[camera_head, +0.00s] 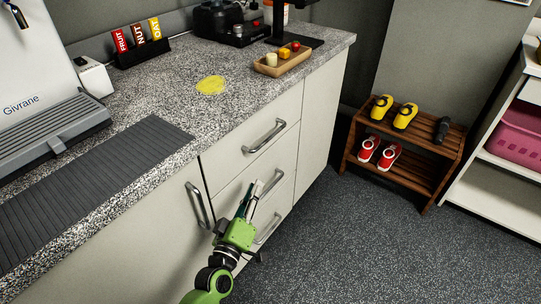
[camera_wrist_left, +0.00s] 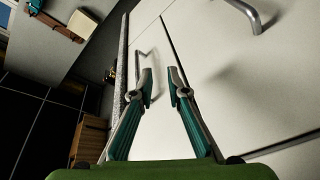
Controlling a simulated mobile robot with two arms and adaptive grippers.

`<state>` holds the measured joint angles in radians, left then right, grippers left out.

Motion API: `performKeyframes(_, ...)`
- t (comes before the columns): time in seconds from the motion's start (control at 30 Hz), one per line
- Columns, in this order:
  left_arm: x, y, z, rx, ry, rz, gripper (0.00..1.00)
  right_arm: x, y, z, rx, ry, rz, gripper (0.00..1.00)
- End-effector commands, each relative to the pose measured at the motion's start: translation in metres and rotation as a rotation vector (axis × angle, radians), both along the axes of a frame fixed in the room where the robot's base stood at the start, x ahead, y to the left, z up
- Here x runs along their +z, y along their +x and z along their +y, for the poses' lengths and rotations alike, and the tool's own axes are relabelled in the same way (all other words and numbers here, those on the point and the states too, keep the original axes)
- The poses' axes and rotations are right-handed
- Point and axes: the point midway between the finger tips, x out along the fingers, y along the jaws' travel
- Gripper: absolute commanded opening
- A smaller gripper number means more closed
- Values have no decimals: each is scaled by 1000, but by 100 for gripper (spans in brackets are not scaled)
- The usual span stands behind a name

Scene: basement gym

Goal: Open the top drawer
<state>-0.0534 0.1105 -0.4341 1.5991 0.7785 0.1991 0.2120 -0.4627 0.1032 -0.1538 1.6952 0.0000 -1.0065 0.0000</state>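The top drawer (camera_head: 228,165) is in the light cabinet under the speckled counter in the head view, its front flush and closed. Its silver bar handle (camera_head: 264,137) runs along the front with nothing holding it. My left gripper (camera_head: 252,197) is in front of the drawers, below that handle and near the handle of the drawer beneath. In the left wrist view my left gripper (camera_wrist_left: 161,80) is open, with an empty gap between its fingertips. Pale cabinet fronts and a metal handle (camera_wrist_left: 248,14) show there; I cannot tell which handle it is. My right gripper is out of view.
A door handle (camera_head: 197,206) stands left of the drawers, and a lower drawer handle (camera_head: 268,228) is close by my gripper. A wooden tray (camera_head: 283,64) and yellow disc (camera_head: 211,85) lie on the counter. A wooden shoe rack (camera_head: 408,150) stands right; floor between is clear.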

Motion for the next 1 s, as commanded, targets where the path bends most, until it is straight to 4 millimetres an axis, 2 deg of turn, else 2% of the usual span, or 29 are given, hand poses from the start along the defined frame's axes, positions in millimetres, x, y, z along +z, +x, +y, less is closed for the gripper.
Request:
performKeyframes(0.1, 35, 2, -4, -3, -104, -73, 15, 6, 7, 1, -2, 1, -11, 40)
performKeyframes(0.2, 51, 5, -5, -5, -138, -94, 15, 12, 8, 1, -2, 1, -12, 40)
performKeyframes(0.37, 58, 24, -11, -4, -142, -96, 15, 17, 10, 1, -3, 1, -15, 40)
performKeyframes(0.57, 66, 64, -23, -4, -139, -96, 15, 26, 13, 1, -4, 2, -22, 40)
performKeyframes(0.8, 75, 107, -37, -5, -138, -94, 15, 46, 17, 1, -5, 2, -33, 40)
performKeyframes(1.0, 79, 127, -43, -5, -136, -93, 15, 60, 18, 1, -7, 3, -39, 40)
